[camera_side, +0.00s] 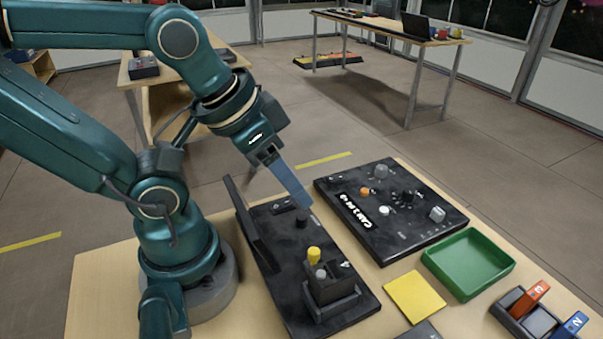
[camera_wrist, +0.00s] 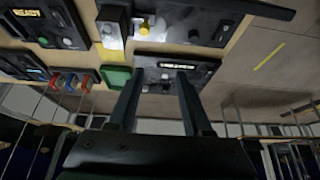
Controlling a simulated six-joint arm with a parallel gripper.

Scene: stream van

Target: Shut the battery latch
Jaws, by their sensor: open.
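A black panel (camera_side: 290,318) lies near my base, with a dark upright flap (camera_side: 250,222) standing open along its left side. On it stand a dark boxy holder (camera_side: 332,292), a yellow-topped post (camera_side: 314,255) and a dark knob. I cannot tell which part is the battery latch. My gripper (camera_side: 301,203) is open and empty, its fingers pointing down over the panel's far end, near the knob. In the wrist view my gripper (camera_wrist: 158,73) shows two spread fingers with nothing between them. The yellow post (camera_wrist: 144,27) and the flap (camera_wrist: 262,8) are beyond them.
A second black panel (camera_side: 398,230) with white lettering lies to the right. A yellow pad (camera_side: 415,297), a green tray (camera_side: 467,262) and a rack with orange (camera_side: 530,298) and blue (camera_side: 570,326) handles stand further right. Bare wood (camera_side: 100,280) is left of my base.

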